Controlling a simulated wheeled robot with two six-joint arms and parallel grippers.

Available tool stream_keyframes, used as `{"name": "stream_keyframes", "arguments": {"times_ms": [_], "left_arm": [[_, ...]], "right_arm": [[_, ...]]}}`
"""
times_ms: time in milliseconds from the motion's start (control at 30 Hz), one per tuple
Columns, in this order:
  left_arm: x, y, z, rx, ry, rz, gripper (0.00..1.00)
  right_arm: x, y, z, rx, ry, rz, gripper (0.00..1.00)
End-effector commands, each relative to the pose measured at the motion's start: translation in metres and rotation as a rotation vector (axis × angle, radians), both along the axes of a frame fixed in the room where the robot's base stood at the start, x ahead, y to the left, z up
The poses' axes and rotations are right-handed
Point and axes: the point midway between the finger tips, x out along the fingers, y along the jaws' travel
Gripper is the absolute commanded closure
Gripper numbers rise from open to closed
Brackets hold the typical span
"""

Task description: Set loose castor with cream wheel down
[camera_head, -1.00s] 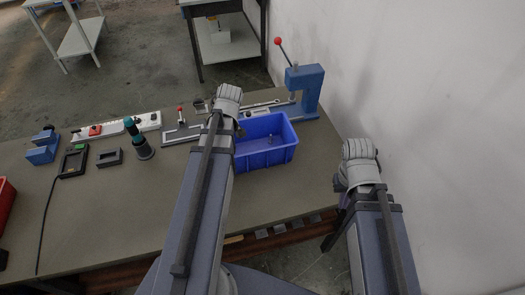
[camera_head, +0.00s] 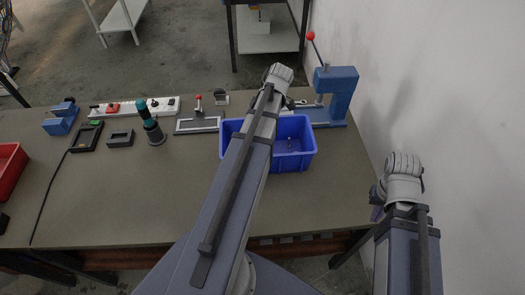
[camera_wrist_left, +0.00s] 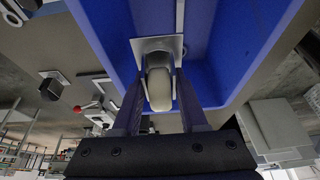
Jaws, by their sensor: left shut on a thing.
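In the left wrist view the castor's cream wheel (camera_wrist_left: 158,85) sits between the two fingers of my left gripper (camera_wrist_left: 160,104), which is shut on it. Its metal plate (camera_wrist_left: 146,45) lies beyond the wheel, against the blue background of the bin. In the head view my left arm reaches over the bin's left part, and its wrist hides the gripper and castor. My right gripper (camera_head: 379,194) is at the right, off the table's right edge; its fingers are mostly hidden and their opening does not show.
The blue bin (camera_head: 312,152) holds a small dark item (camera_head: 290,143). A blue press (camera_head: 338,92) with a red-knobbed lever stands behind it at right. A toggle clamp (camera_head: 198,123), a metal-and-dark piece (camera_head: 221,97) and a teal-topped tool (camera_head: 150,122) stand left. The front table (camera_head: 110,205) is clear.

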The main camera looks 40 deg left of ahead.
Motion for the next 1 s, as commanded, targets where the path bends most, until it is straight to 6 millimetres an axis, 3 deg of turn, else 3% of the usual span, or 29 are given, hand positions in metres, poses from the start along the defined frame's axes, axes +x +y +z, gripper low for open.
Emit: {"name": "stream_keyframes", "arguments": {"times_ms": [333,667,1000], "left_arm": [[0.0,0.0,-0.054,0.0,0.0,-0.002,1.0],[0.0,0.0,-0.062,0.0,0.0,-0.002,1.0],[0.0,0.0,-0.098,0.0,0.0,-0.002,1.0]], "right_arm": [[0.0,0.0,-0.054,0.0,0.0,0.0,1.0],[0.0,0.0,-0.062,0.0,0.0,0.0,1.0],[0.0,0.0,-0.098,0.0,0.0,0.0,1.0]]}}
